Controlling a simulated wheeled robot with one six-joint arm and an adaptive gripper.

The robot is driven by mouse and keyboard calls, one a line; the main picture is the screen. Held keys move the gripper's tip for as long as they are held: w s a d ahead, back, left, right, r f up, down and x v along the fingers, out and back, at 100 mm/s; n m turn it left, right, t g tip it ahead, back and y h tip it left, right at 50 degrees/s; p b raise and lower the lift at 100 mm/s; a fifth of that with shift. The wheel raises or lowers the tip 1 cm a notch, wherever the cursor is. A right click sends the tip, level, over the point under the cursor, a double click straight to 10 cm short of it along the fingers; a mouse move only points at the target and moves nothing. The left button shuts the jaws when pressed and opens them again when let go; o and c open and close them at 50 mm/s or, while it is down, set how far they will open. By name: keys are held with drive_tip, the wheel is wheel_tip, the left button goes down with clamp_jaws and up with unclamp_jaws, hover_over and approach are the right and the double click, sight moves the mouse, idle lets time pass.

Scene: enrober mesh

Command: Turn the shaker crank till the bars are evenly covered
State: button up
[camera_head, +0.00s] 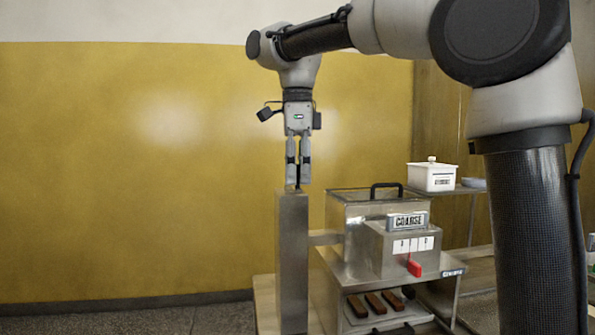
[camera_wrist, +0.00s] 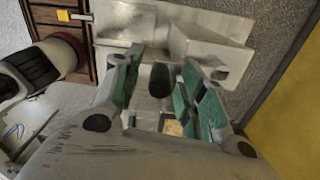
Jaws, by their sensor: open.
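My gripper (camera_head: 298,182) points straight down over the top of a tall metal post (camera_head: 292,265) left of the machine. In the wrist view its green-padded fingers (camera_wrist: 163,88) are apart. A dark rounded upright piece (camera_wrist: 160,78) shows between them, apart from both pads; it looks like the crank's grip, but I cannot tell for sure.
An arm-like metal link (camera_head: 326,238) joins the post to the machine. A white lidded box (camera_head: 433,178) stands on a shelf at the right, with a bluish dish (camera_head: 474,183) beside it. The yellow wall (camera_head: 130,170) is behind; the space left of the post is clear.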

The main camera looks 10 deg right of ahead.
wheel_tip(320, 180, up, 12)
idle(0.6)
drive_tip(key=shift+d+f, duration=0.1)
drive_tip(key=shift+d, duration=0.05)
drive_tip(key=s+d+f+n+t, duration=0.2)
drive_tip(key=s+d+f+n, duration=0.5)
drive_tip(key=d+f, duration=0.2)
drive_tip(key=s+d+f+n+t, duration=0.1)
drive_tip(key=s+d+f+n, duration=0.6)
drive_tip(key=d+f, duration=0.2)
drive_tip(key=s+d+f+n, duration=0.2)
drive_tip(key=s+f+n, duration=0.1)
drive_tip(key=f, duration=0.3)
drive_tip(key=s+d+f+n+t, duration=0.1)
drive_tip(key=s+d+f+n, duration=0.1)
drive_tip(key=s+f, duration=0.2)
wheel_tip(320, 180, down, 2)
drive_tip(key=shift+s+n, duration=0.2)
drive_tip(key=shift+n, duration=0.2)
